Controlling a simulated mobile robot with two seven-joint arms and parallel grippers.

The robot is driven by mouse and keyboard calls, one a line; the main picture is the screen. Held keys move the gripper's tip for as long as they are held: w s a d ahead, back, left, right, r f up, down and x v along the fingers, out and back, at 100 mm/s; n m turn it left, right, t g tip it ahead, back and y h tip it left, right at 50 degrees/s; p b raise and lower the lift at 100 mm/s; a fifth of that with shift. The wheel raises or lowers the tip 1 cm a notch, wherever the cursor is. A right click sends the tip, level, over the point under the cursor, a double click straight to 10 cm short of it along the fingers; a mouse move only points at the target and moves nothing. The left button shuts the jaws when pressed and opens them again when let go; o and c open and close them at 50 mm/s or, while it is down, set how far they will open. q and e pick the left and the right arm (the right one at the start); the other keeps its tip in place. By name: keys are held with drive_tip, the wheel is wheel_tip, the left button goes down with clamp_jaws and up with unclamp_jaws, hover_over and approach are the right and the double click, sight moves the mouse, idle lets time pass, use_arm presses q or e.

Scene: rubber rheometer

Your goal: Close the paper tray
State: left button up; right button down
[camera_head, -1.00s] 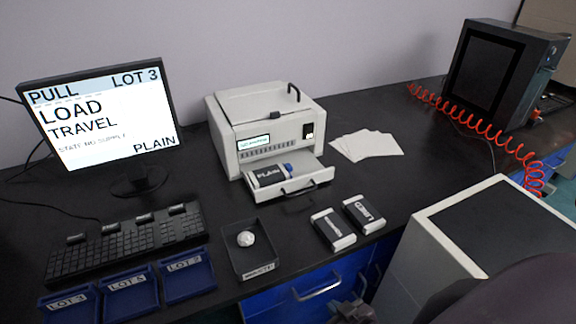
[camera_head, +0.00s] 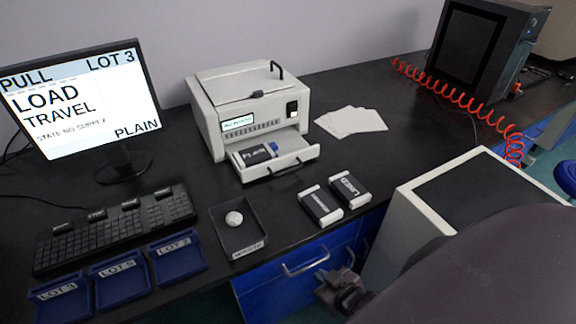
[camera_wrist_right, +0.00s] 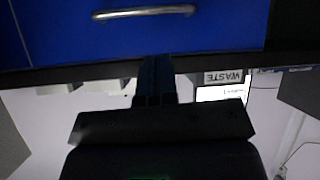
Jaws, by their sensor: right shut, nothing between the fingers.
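The white printer (camera_head: 246,98) stands at the back middle of the black bench. Its paper tray (camera_head: 305,157) is pulled out at the front. A dark pack marked PLAIN (camera_head: 252,155) and a small blue-ended item (camera_head: 272,149) lie in the tray. My right gripper (camera_head: 338,283) is low in front of the bench, below and apart from the tray, by the blue drawers. It is shut and empty, and its dark fingers show in the right wrist view (camera_wrist_right: 156,80). My left gripper is not in view.
Two dark packs (camera_head: 320,206) lie near the bench's front edge, right of a black waste tray (camera_head: 239,244) holding a pale ball. White sheets (camera_head: 352,121) lie right of the printer. A white cabinet (camera_head: 405,215) stands at right.

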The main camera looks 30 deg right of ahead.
drive_tip(key=w+r+n+y, duration=0.1)
drive_tip(key=w+r, duration=0.2)
drive_tip(key=w, duration=0.1)
drive_tip(key=w+d+r+n+t+p, duration=0.1)
drive_tip(key=w+r+n, duration=0.1)
drive_tip(key=w+r, duration=0.1)
drive_tip(key=w+r+n+y+p, duration=0.1)
drive_tip(key=w+r, duration=0.3)
drive_tip(key=w, duration=0.1)
drive_tip(key=shift+w+d+r+n+t+y, duration=0.1)
drive_tip(key=shift+w+d+n+t+y, duration=0.2)
drive_tip(key=shift+t, duration=0.1)
drive_tip(key=w+d+r+n+g+p, duration=0.3)
drive_tip(key=w+d+r+n+g, duration=0.2)
drive_tip(key=w+d+r+n, duration=0.55)
drive_tip(key=f+g, duration=0.1)
drive_tip(key=f, duration=0.2)
drive_tip(key=a+f+g+y, duration=0.1)
drive_tip(key=f, duration=0.6)
drive_tip(key=shift+a+f+g, duration=0.4)
drive_tip(key=w, duration=0.1)
drive_tip(key=w+f, duration=0.1)
drive_tip(key=w, duration=0.1)
drive_tip(key=shift+w+d+f, duration=0.1)
drive_tip(key=shift+w+f, duration=0.05)
drive_tip(key=shift+w, duration=0.4)
